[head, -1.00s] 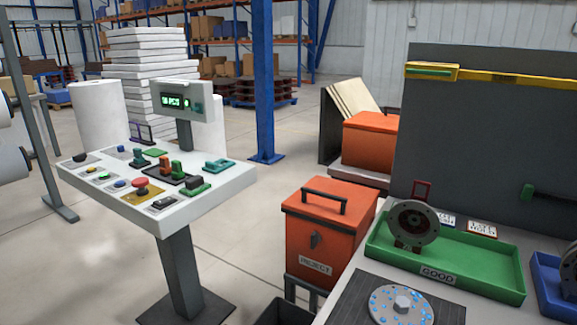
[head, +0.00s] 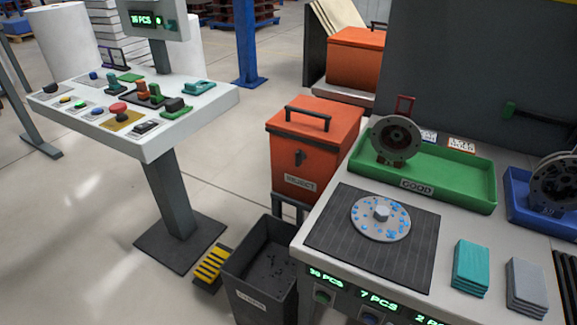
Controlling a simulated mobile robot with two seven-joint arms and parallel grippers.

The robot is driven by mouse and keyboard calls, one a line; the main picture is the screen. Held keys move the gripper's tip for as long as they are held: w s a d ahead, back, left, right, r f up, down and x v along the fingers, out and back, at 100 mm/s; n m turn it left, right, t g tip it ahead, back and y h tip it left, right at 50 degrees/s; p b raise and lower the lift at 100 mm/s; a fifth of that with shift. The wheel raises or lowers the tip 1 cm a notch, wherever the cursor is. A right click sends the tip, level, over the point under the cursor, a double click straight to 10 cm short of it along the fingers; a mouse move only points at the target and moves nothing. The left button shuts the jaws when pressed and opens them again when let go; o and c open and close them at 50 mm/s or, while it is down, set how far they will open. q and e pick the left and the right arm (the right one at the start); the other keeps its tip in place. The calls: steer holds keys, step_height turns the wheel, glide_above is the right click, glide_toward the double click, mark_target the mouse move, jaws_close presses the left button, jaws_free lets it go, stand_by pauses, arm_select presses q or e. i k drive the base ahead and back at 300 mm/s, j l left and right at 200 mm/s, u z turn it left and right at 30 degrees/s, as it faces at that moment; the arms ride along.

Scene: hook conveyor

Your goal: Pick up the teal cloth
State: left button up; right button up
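The teal cloth (head: 471,268) is a folded, layered stack lying on the front right of the light grey workbench (head: 318,231). It is fully visible in the head view. A grey folded cloth (head: 526,287) lies just to its right with a small gap. Neither of my grippers is in view.
Left of the teal cloth is a dark mat (head: 335,225) with a round metal disc (head: 366,223) speckled blue. Behind stand a green GOOD tray (head: 455,187) holding a flanged part (head: 395,140) and a blue tray (head: 517,200). A dark bin (head: 262,262) stands left of the bench.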

mark_target(470, 268)
steer(key=z, duration=1.5)
